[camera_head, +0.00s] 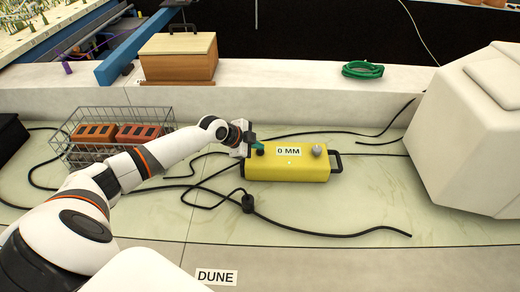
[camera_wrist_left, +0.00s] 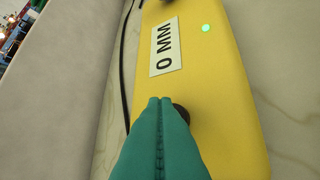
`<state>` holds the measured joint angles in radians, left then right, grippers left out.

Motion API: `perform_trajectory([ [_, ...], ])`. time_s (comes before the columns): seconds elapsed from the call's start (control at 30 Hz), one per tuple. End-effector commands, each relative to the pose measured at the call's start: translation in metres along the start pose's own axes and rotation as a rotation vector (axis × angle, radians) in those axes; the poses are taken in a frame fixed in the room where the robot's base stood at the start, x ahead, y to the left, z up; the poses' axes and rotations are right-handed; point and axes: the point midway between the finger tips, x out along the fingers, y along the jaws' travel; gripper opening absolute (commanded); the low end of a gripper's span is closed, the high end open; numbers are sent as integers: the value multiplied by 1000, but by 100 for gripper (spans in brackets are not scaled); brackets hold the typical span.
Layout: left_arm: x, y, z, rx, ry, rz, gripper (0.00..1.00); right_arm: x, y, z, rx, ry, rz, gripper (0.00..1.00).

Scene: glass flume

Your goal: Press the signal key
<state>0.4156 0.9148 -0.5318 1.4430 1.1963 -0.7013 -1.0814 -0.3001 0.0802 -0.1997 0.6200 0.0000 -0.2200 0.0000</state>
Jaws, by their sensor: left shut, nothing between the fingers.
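A yellow box (camera_head: 287,167) labelled "0 MM" lies on the pale floor. A dark round key (camera_wrist_left: 183,112) sits on its face near one end, partly hidden behind my fingers in the left wrist view. A small green light (camera_wrist_left: 206,28) glows farther along the box. A grey knob (camera_head: 317,151) stands on the box's right end. My left gripper (camera_head: 257,146), with green fingers, is over the box's left end. Its fingertips (camera_wrist_left: 160,100) are shut and empty, right by the dark key; I cannot tell whether they touch it. My right gripper is out of view.
A wire basket with orange bricks (camera_head: 137,133) stands left of the box. Black cables (camera_head: 345,235) run across the floor around it. A wooden box (camera_head: 178,66) and a green coil (camera_head: 362,69) rest on the ledge behind. A large white block (camera_head: 470,130) stands at right.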

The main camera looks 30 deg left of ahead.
Motion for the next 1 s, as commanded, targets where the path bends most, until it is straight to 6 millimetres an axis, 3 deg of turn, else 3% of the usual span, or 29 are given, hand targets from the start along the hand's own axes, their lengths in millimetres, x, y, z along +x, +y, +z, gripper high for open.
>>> perform_trajectory([
  [0.57, -10, 8, 8, 0, 0, 1, 0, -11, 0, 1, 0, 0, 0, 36],
  [1.0, -41, 30, 30, 0, 0, 1, 0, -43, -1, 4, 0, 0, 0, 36],
])
